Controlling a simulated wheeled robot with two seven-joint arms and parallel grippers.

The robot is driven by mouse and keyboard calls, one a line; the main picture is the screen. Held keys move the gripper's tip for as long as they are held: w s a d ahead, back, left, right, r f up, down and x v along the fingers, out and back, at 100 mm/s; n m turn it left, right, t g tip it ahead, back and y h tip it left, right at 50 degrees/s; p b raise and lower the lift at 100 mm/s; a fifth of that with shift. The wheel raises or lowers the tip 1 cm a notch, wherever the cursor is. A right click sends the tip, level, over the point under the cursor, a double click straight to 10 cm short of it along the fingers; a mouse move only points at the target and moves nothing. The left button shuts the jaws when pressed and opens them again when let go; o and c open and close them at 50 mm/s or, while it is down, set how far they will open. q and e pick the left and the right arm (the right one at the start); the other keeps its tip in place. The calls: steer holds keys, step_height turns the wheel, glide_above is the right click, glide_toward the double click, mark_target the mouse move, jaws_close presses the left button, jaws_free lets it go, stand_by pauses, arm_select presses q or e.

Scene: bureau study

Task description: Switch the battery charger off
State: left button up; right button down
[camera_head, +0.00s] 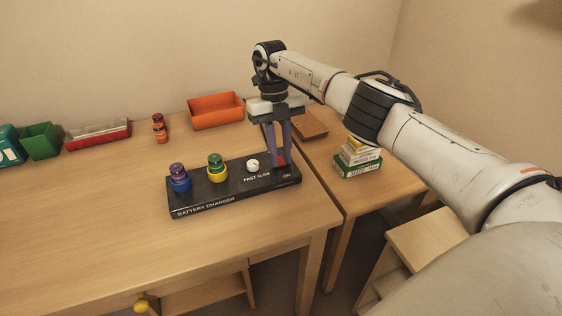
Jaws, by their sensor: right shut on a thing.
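The black battery charger (225,197) lies on the desk near its right edge. Its front is lettered BATTERY CHARGER. A blue and purple round piece (179,180) and a yellow and green one (216,170) stand on its left half. A white knob (252,165) sits right of them, by the label FAST SLOW. A red switch (281,162) is at the right end. My right gripper (279,160) points down there, its fingers shut at the red switch and partly hiding it. The switch's position cannot be made out. My left gripper is not in view.
An orange tray (216,112) stands behind the charger. Small orange-red jars (160,130), a red tray (98,136) and a green bin (41,141) line the back. Stacked boxes (358,160) stand on the right side table. The desk's front left is clear.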

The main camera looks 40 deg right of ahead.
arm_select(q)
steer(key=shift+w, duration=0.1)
arm_select(e)
steer(key=c, duration=1.6)
jaws_free()
